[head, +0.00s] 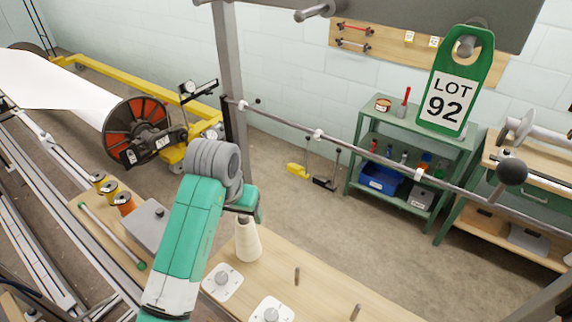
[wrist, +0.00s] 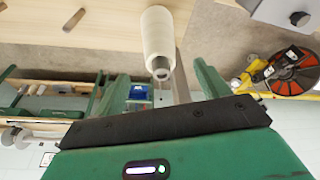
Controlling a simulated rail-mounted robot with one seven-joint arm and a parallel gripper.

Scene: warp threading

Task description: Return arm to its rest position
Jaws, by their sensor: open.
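My arm, green with a grey ribbed joint, reaches up over the wooden bench (head: 320,290) in the head view. My gripper (wrist: 160,86) is open in the wrist view, with its two green fingers apart and nothing held between them. A cream thread cone (wrist: 157,32) shows beyond the fingers, its narrow end towards them. In the head view the cone (head: 248,244) stands upright on the bench, just below my gripper. The arm hides most of the gripper there, and I cannot tell the exact gap.
A grey post (head: 230,70) and a long horizontal bar (head: 318,134) stand close behind my arm. A green LOT 92 tag (head: 455,85) hangs at upper right. Orange and yellow spools (head: 124,203) sit left of the arm. A green shelf (head: 425,140) stands farther back.

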